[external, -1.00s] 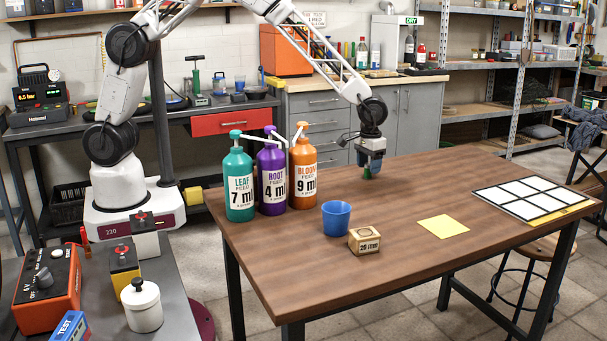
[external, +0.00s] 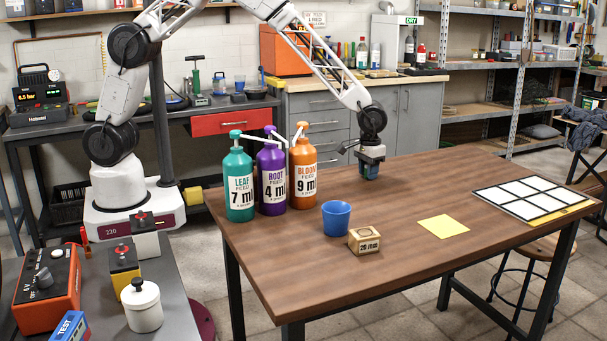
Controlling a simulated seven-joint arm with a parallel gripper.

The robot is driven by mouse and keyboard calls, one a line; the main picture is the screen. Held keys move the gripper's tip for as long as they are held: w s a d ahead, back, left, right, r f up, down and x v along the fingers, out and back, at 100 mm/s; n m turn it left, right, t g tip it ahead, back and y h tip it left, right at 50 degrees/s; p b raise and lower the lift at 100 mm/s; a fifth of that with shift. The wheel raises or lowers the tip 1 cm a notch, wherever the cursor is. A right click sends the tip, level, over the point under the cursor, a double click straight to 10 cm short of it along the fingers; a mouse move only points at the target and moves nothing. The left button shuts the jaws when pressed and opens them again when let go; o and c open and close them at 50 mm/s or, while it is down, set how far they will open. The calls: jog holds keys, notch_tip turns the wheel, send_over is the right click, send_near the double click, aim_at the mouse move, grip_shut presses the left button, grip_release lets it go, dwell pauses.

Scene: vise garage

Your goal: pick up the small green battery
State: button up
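My gripper (external: 370,170) points down at the wooden table (external: 400,250), close to its surface near the back edge, right of the orange bottle. Its fingers are small and dark in this view, and I cannot tell whether they are open or shut. I cannot make out the small green battery now; the gripper covers the spot where something small and green showed earlier. Whether the battery is between the fingers cannot be seen.
Teal (external: 239,185), purple (external: 271,180) and orange (external: 303,175) pump bottles stand left of my gripper. A blue cup (external: 336,219), wooden block (external: 365,240), yellow note (external: 443,227) and white gridded board (external: 532,198) lie nearer or right. The table's middle is mostly clear.

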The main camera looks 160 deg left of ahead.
jog(key=c, duration=0.5)
jog(key=shift+r, duration=0.2)
jog(key=shift+r, duration=0.6)
notch_tip(320, 180, up, 2)
jog(key=shift+r, duration=0.1)
jog(key=s+d, duration=0.2)
jog(key=d, duration=0.2)
jog(key=s+d, duration=0.3)
jog(key=d, duration=0.2)
jog(key=s+d+r, duration=0.1)
jog(key=s+d, duration=0.1)
jog(key=d, duration=0.3)
jog(key=shift+s+r, duration=0.1)
jog(key=shift+s, duration=0.25)
